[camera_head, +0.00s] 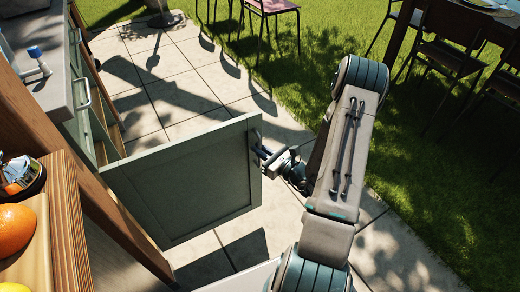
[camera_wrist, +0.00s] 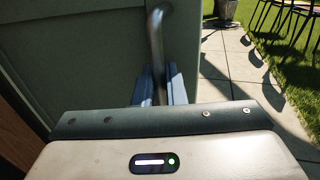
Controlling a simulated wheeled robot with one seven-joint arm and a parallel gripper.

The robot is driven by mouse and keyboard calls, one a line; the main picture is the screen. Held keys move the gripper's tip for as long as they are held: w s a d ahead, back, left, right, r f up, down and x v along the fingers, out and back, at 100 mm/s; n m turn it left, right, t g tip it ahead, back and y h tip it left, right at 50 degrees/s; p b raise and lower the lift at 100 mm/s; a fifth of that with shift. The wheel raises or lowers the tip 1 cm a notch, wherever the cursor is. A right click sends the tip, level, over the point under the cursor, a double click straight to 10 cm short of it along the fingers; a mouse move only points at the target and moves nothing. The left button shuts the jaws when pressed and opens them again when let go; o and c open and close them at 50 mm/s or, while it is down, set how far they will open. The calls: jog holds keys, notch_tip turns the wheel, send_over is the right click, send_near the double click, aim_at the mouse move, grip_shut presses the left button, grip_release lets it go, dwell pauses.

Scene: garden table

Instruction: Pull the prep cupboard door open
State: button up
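The prep cupboard door (camera_head: 190,185) is a green framed panel. It stands swung well out from the cupboard front, over the paving. Its metal bar handle (camera_wrist: 156,45) is at the door's free edge. My gripper (camera_head: 266,153) is at that edge, reaching in from the right. In the wrist view the gripper fingers (camera_wrist: 160,88) stand on both sides of the handle's lower part, close against it, and look shut on it. The exact contact is partly hidden by the gripper body.
A wooden counter (camera_head: 60,215) with an orange (camera_head: 15,228) is at the left. A grey worktop (camera_head: 40,60) with other cabinet fronts lies behind it. Paving (camera_head: 160,80) is clear beyond the door. Chairs (camera_head: 272,10) and a dining table (camera_head: 480,12) stand on or near the grass.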

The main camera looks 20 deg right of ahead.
jog(key=o, duration=0.3)
jog(key=shift+a, duration=0.4)
jog(key=shift+s+d, duration=0.1)
jog(key=shift+d, duration=0.2)
jog(key=p+v, duration=0.1)
jog(key=v, duration=1.2)
jog(key=shift+s+p, duration=0.25)
jog(key=shift+p, duration=0.05)
jog(key=shift+d+r, duration=0.1)
jog(key=s+a+r+n+g+y+p, duration=0.3)
jog(key=a+r+n+g+p, duration=0.3)
jog(key=a+r+n+g, duration=0.45)
jog(key=s+a+r+n+g+y+p, duration=0.2)
jog(key=a+r+n+g+p, duration=0.5)
jog(key=r, duration=0.6)
jog(key=s+d+r+n+t+h+p, duration=0.1)
jog(key=r+n+h+p, duration=0.3)
jog(key=r, duration=0.7)
jog(key=s+d+r+n+t+h+p, duration=0.1)
jog(key=s+r+n+t+h+p, duration=0.1)
jog(key=r+n+h+p, duration=0.3)
notch_tip(320, 180, up, 6)
jog(key=n+t+h, duration=0.1)
jog(key=n+h, duration=0.2)
jog(key=n, duration=0.1)
jog(key=shift+s+r+h+p, duration=0.2)
jog(key=shift+s+h+p, duration=0.1)
jog(key=shift+s, duration=0.1)
